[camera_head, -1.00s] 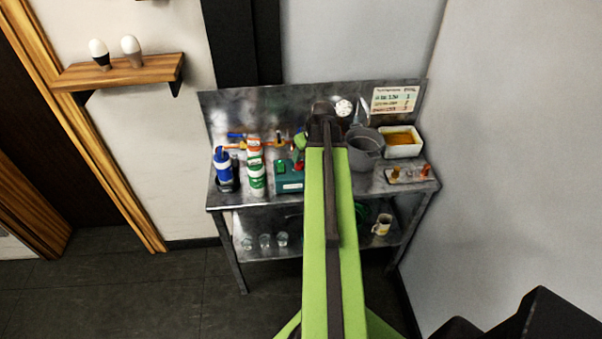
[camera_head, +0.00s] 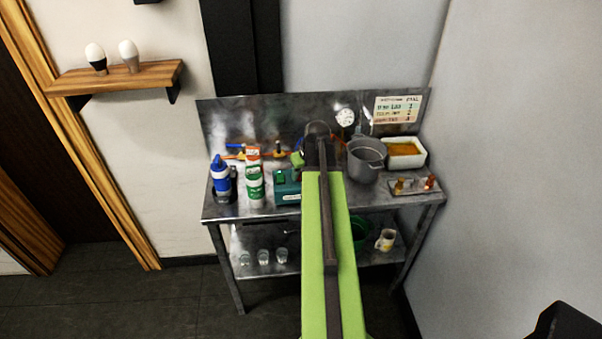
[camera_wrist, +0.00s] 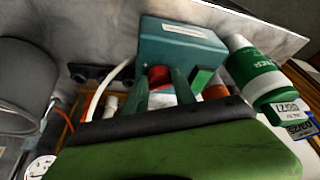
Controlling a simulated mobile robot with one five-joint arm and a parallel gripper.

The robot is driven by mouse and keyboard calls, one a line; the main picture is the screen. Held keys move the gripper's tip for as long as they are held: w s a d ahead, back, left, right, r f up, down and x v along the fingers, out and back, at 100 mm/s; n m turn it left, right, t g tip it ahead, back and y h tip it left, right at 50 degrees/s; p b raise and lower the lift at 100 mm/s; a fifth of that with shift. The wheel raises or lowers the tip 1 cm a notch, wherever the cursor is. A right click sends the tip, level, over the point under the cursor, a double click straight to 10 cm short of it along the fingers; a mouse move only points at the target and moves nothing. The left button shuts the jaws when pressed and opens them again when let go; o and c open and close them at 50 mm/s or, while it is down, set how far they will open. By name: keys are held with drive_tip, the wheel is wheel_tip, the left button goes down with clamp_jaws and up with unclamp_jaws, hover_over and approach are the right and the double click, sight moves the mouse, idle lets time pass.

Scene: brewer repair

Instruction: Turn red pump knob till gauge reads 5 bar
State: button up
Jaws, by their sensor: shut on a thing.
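The teal pump box (camera_head: 287,188) stands on the steel bench, partly hidden behind my arm. It fills the upper middle of the wrist view (camera_wrist: 185,45). The red knob (camera_wrist: 160,77) is on the box's near side in the wrist view. My gripper (camera_wrist: 161,82) has its two green fingers on either side of the red knob, shut on it. The knob is hidden in the head view. The round white gauge (camera_head: 345,117) is on the back panel, right of my wrist. Its edge also shows at the wrist view's lower left (camera_wrist: 38,168). Its reading is too small to tell.
A white-and-green bottle (camera_head: 255,182) and a blue bottle (camera_head: 221,180) stand left of the pump. Glasses (camera_head: 263,257) and a mug (camera_head: 386,240) sit on the lower shelf.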

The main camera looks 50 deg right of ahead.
drive_tip(key=shift+a+m+h, duration=0.15)
drive_tip(key=shift+m+h, duration=0.15)
drive_tip(key=shift+m, duration=0.4)
clamp_jaws()
drive_tip(key=m+h, duration=0.1)
drive_tip(key=m, duration=0.2)
drive_tip(key=shift+w+m+g, duration=0.1)
drive_tip(key=shift+m+g, duration=0.2)
drive_tip(key=o, duration=1.1)
unclamp_jaws()
